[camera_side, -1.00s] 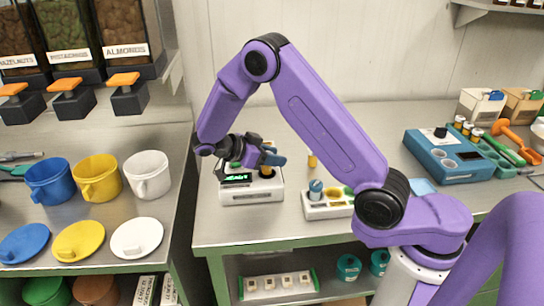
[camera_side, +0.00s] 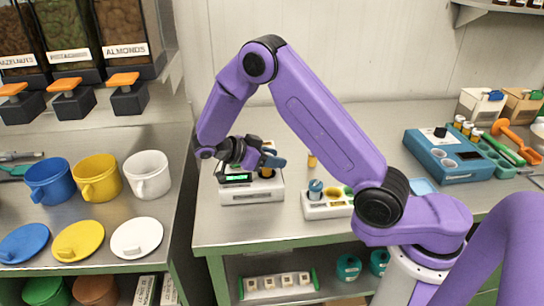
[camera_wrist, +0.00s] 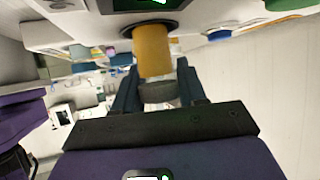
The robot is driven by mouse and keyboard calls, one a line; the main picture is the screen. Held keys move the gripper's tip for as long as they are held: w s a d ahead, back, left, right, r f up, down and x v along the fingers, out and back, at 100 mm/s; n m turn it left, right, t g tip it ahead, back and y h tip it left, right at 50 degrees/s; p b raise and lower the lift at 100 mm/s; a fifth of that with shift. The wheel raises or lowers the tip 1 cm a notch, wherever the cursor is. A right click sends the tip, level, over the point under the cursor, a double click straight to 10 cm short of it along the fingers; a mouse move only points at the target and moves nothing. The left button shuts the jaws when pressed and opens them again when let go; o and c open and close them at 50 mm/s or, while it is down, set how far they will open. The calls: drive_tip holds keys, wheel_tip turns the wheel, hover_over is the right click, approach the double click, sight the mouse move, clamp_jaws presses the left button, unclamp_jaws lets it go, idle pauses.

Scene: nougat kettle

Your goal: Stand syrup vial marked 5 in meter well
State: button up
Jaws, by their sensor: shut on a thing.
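The white meter (camera_side: 236,194) with a lit green display stands near the left edge of the right-hand table. My gripper (camera_side: 270,158) is above its right part, where the dark well sits. In the wrist view my gripper (camera_wrist: 158,88) is shut on an amber vial (camera_wrist: 153,52), with its grey cap between the fingers. The vial's far end meets the dark ring of the well (camera_wrist: 172,27) and looks in line with it. I cannot tell how deep it sits. The mark on the vial is not visible.
A white block (camera_side: 320,210) with blue and yellow tops is right of the meter. A blue device (camera_side: 440,160) stands further right. Cups and lids fill the left-hand bench. Table between the meter and the white block is clear.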

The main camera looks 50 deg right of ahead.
drive_tip(key=shift+f, duration=0.45)
drive_tip(key=o, duration=0.8)
drive_tip(key=shift+v, duration=5.5)
drive_tip(key=shift+w, duration=0.1)
